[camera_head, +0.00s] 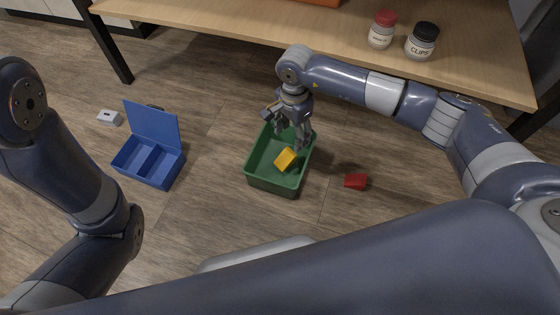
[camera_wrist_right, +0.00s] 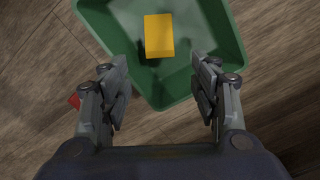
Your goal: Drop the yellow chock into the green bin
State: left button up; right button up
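The yellow chock (camera_head: 285,158) shows within the green bin (camera_head: 271,182) in the head view. In the right wrist view the chock (camera_wrist_right: 159,35) lies inside the bin (camera_wrist_right: 226,48), apart from both fingers. My right gripper (camera_head: 291,140) is over the bin. In the wrist view its fingers (camera_wrist_right: 161,88) are spread wide with nothing between them, and the chock is beyond the fingertips. My left gripper is not in view; only the left arm's links show at the left.
A blue case (camera_head: 150,155) with its lid up stands left of the bin. A red block (camera_head: 355,181) lies on the floor to the right. The wooden table (camera_head: 250,22) holds two jars (camera_head: 381,30) (camera_head: 421,41).

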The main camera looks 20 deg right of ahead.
jog(key=shift+r, duration=0.15)
notch_tip(320, 180, up, 12)
dwell(0.6)
dwell(0.3)
